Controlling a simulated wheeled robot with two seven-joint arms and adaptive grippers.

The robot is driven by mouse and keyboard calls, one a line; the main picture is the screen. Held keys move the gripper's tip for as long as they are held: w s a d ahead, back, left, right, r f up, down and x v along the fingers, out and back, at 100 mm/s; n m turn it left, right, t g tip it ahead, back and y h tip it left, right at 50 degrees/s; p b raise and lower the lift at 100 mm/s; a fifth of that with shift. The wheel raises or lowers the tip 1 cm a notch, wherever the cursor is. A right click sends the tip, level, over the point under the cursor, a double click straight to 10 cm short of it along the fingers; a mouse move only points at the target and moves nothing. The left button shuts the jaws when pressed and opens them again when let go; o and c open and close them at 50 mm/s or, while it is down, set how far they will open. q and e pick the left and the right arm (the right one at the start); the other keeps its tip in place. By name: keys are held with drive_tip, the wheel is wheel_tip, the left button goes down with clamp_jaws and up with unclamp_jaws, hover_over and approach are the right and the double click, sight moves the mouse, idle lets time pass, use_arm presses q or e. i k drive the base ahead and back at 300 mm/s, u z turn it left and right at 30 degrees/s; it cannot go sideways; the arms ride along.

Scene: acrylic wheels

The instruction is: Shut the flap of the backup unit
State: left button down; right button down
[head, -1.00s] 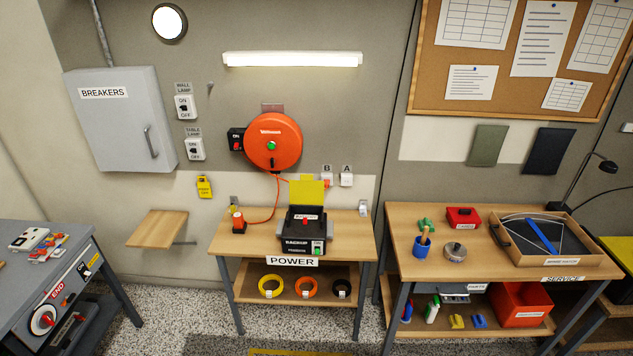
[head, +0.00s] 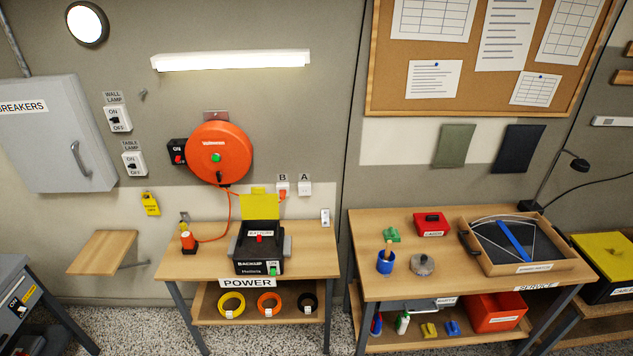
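The backup unit (head: 259,266) is a black box labelled BACKUP on the wooden POWER table (head: 206,268). Its yellow flap (head: 259,206) stands up at the back of the box, open. A red part shows inside the box top, and a green switch is on its front right. Neither of my grippers shows in the head view.
An orange cable reel (head: 217,153) hangs on the wall above, its cable running down to the table and to socket B (head: 282,188). A small orange-topped item (head: 188,242) stands left of the unit. The SERVICE table (head: 440,283) stands to the right. A fold-out wooden shelf (head: 102,252) is on the left.

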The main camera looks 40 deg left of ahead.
sight(258, 204)
drive_tip(key=z, duration=0.1)
drive_tip(key=i, duration=0.8)
drive_tip(key=u, duration=0.85)
drive_tip(key=i, duration=0.6)
drive_tip(key=u, duration=0.6)
